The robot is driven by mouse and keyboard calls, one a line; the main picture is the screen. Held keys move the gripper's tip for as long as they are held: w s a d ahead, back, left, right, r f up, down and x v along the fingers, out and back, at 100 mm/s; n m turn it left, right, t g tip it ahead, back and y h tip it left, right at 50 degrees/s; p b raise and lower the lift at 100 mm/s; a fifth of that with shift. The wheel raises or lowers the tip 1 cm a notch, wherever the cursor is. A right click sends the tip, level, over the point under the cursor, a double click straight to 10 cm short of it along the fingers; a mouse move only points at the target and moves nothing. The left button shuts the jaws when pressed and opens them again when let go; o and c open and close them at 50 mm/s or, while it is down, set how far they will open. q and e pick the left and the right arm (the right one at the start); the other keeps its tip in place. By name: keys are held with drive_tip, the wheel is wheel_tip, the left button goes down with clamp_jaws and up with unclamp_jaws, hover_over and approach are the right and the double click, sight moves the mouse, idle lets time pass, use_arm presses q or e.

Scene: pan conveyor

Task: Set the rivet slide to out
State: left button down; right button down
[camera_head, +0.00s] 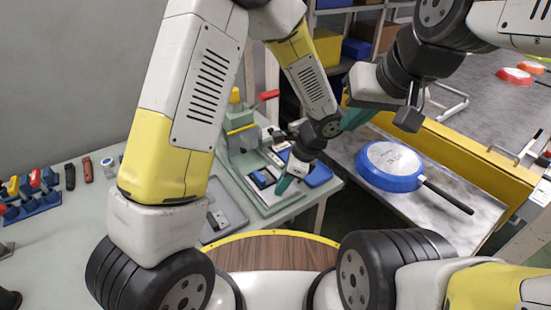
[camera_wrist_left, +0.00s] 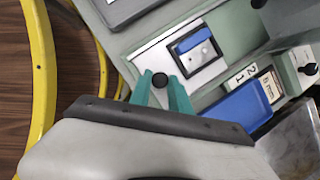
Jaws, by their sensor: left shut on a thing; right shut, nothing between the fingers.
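The rivet slide (camera_wrist_left: 151,61) is a pale plate on the green riveting press (camera_head: 245,140), with a black knob (camera_wrist_left: 160,81) at its near end. A black-framed nest (camera_wrist_left: 201,58) in the plate holds a blue handle-like piece (camera_wrist_left: 193,40) with small rivets. My left gripper (camera_wrist_left: 163,88) is shut on the black knob, one teal finger on each side; in the head view its fingertips (camera_head: 284,185) are at the slide's front end, where they hide the knob. My right gripper (camera_head: 355,118) is shut and empty, above the metal bench, partly hidden by its wrist.
A blue pan (camera_head: 388,167) lies upside down on the metal bench, its handle pointing right. A blue tray (camera_head: 318,174) sits beside the press. A grey tray (camera_head: 224,213) lies nearer on the table. A yellow conveyor rail (camera_head: 460,160) runs behind the pan.

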use_arm(q)
drive_tip(key=shift+s+d, duration=0.15)
drive_tip(key=shift+d, duration=0.05)
drive_tip(key=c, duration=1.2)
unclamp_jaws()
drive_tip(key=shift+c, duration=0.2)
drive_tip(key=v, duration=0.7)
drive_tip(key=shift+r, duration=0.4)
drive_tip(key=shift+s+d, duration=0.1)
drive_tip(key=s+a+r+n+t+h, duration=0.2)
drive_tip(key=s+a+r+n, duration=0.3)
drive_tip(key=a+r+n, duration=0.4)
drive_tip(key=s+a+r+n+t+h, duration=0.3)
drive_tip(key=s+a+r+n+h, duration=0.1)
drive_tip(key=a+r+n, duration=0.6)
drive_tip(key=shift+s+a+r+n+h, duration=0.3)
drive_tip(key=shift+s+a+r+h, duration=0.15)
drive_tip(key=shift+s+r, duration=0.2)
